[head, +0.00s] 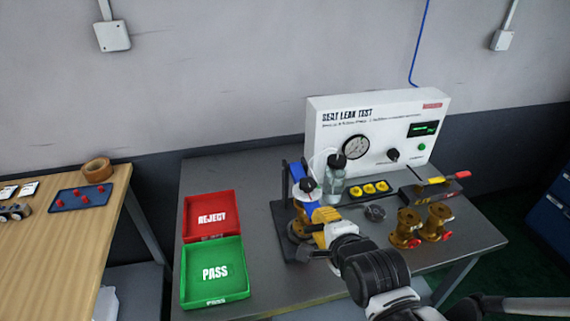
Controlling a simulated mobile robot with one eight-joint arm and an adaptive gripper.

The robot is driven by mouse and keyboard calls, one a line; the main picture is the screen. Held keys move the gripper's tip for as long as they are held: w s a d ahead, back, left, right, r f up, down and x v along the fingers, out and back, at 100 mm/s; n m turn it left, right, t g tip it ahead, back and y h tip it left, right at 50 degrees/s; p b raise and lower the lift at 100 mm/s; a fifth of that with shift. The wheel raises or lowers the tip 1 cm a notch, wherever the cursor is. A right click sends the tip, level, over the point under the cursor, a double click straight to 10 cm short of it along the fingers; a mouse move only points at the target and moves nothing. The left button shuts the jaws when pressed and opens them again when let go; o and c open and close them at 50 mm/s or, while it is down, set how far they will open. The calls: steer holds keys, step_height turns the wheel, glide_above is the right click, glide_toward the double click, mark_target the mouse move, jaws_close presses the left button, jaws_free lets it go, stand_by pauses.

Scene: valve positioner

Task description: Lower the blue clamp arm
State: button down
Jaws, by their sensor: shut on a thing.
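The blue clamp arm (297,171) belongs to a dark upright fixture (285,190) on the grey bench. It slopes from the top of the fixture down toward the front, and its lower part (311,210) ends beside my gripper. My gripper (318,230) reaches in from the lower right and is shut on the blue clamp arm near its lower end; the exact contact is partly hidden by yellow parts and my wrist. A brass valve body (297,228) shows partly behind my gripper in the fixture.
A clear bottle (335,180) stands close behind my gripper. Two brass valves (405,232) (437,223) stand to the right. The white leak tester (380,135) is behind. The red REJECT tray (212,215) and green PASS tray (214,272) lie left.

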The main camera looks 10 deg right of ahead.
steer(key=c, duration=1.4)
jaws_free()
steer(key=shift+s+f, duration=0.2)
steer(key=shift+w+r, duration=0.15)
steer(key=shift+r, duration=4.95)
